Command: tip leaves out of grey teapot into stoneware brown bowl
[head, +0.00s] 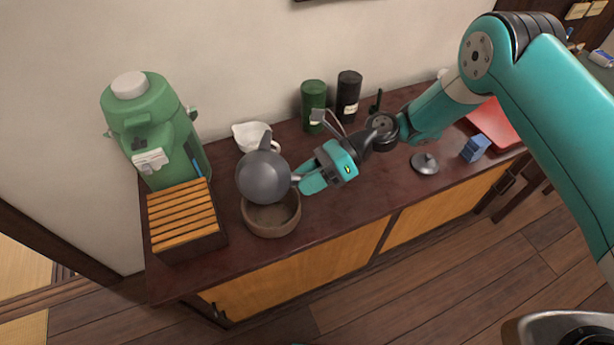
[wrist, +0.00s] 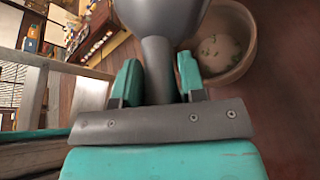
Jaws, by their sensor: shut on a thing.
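The grey teapot (head: 263,178) is held in the air, tilted, above the back left part of the brown bowl. My gripper (head: 308,181) is shut on its handle, which shows between the two teal fingers (wrist: 160,80) in the wrist view. The teapot's body (wrist: 165,12) is cut off at the top there. The stoneware brown bowl (head: 272,222) stands on the dark counter, partly hidden by the teapot in the head view. In the wrist view the bowl (wrist: 248,50) has small green bits, like leaves, on its pale inside. The teapot's opening is not visible.
A slatted wooden box (head: 185,222) and a green air pot (head: 155,130) stand left of the bowl. A white vessel (head: 250,136) and two canisters (head: 314,105) stand behind. A grey lid (head: 425,163), blue block (head: 475,148) and red tray (head: 497,124) lie to the right.

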